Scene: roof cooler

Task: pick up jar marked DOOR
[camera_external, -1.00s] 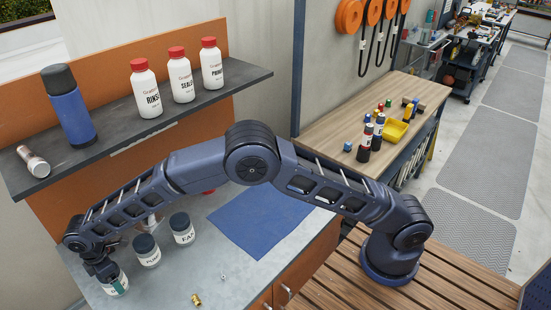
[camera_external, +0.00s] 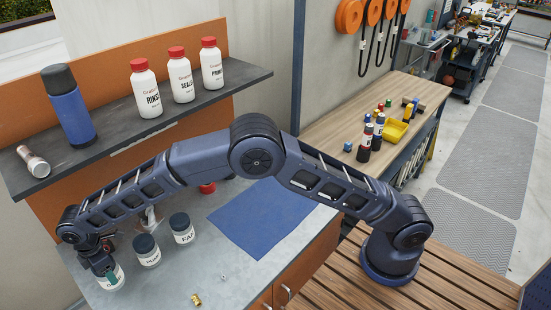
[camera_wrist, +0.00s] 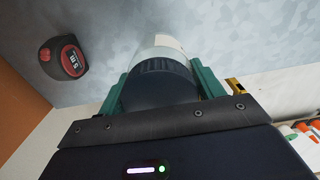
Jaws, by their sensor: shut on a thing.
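My gripper (camera_external: 111,274) is shut on a white-bodied jar with a dark lid (camera_external: 116,284) at the left end of the grey bench. Its label is mostly hidden by the teal fingers, so I cannot read it. In the wrist view the jar's dark ribbed lid (camera_wrist: 158,84) sits between the two fingers. I cannot tell for sure whether its base is clear of the bench. Two similar jars stand upright to its right: one with a partly readable label (camera_external: 148,257) and one marked FAN (camera_external: 184,236).
A blue mat (camera_external: 262,220) lies right of the jars. A small brass fitting (camera_external: 196,300) lies near the front edge. A red and black tape measure (camera_wrist: 64,58) is near the held jar. Above, a dark shelf (camera_external: 110,142) carries white bottles, a blue flask and a flashlight.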

